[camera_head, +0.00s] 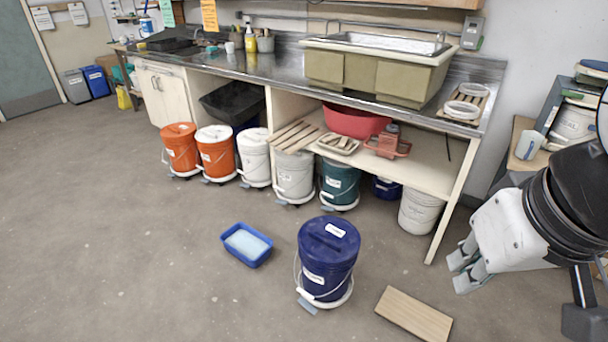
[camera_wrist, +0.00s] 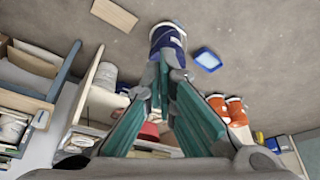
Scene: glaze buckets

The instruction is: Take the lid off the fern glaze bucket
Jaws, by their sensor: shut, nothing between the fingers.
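A navy blue bucket (camera_head: 328,262) with its lid (camera_head: 330,233) on stands upright in the open floor, with labels too small to read. A teal-green bucket (camera_head: 340,183) stands under the bench, its top partly in shade under the shelf. I cannot tell from the labels which bucket is fern. My gripper (camera_head: 464,268) is at the right, shut and empty, well apart from the buckets. In the wrist view my gripper (camera_wrist: 167,76) has its fingertips together in front of the navy bucket (camera_wrist: 168,38), overlapping it in the picture only.
Orange buckets (camera_head: 180,150) and white buckets (camera_head: 293,176) line the bench front. A blue tray (camera_head: 246,244) and a wooden board (camera_head: 414,313) lie on the floor either side of the navy bucket. A shelf unit stands at right. The left floor is clear.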

